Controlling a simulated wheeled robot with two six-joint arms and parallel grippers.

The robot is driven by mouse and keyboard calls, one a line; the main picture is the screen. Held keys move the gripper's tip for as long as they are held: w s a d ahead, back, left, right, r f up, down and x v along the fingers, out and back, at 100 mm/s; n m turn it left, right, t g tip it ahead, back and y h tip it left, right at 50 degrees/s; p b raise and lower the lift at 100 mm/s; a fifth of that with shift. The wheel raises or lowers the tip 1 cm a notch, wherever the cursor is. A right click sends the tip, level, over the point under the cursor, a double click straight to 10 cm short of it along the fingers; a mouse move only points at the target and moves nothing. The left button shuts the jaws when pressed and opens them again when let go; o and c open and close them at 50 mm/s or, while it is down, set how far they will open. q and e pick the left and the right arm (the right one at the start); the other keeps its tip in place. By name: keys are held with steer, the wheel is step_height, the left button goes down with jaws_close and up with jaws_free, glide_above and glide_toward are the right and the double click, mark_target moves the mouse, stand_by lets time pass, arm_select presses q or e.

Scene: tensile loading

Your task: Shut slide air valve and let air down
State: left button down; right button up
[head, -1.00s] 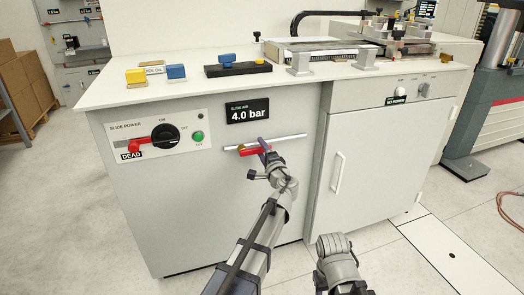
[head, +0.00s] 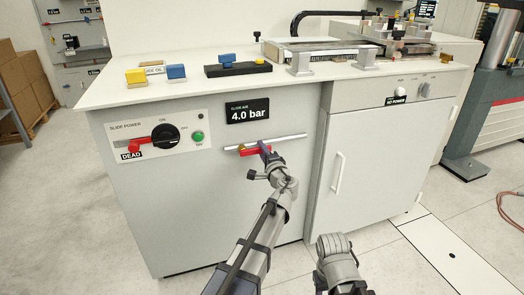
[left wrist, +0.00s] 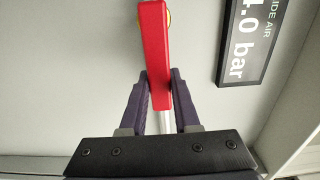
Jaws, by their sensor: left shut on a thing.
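The slide air valve has a red lever (head: 250,153) on a thin silver pipe (head: 292,138) across the cabinet front. The lever lies roughly along the pipe. The slide air display (head: 248,110) above it reads 4.0 bar. My left gripper (head: 265,149) is at the lever. In the left wrist view, the red lever (left wrist: 154,45) passes between the two dark fingers of my left gripper (left wrist: 160,88), which are shut on its near end. My right arm shows at the bottom of the head view, but its gripper fingers do not show.
The slide power panel (head: 157,139) with a black knob, a red lever, a DEAD label and a green button is left of the valve. A cabinet door with a white handle (head: 338,173) is to the right. Blocks and fixtures stand on the bench top (head: 210,90).

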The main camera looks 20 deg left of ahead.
arm_select(q)
steer(key=shift+f, duration=0.1)
stand_by(0.8)
steer(key=shift+f+m+b, duration=0.5)
steer(key=shift+m+b, duration=0.1)
steer(key=shift+m, duration=0.2)
steer(key=s+a+f+m+b, duration=0.3)
steer(key=a+f+m+b, duration=0.2)
steer(key=m, duration=1.1)
steer(key=shift+s+a+f, duration=0.15)
steer(key=shift+s+a, duration=0.05)
steer(key=shift+s, duration=0.15)
steer(key=shift+m, duration=0.3)
steer(key=c, duration=0.6)
jaws_free()
steer(key=shift+c, duration=0.2)
steer(key=shift+s, duration=0.1)
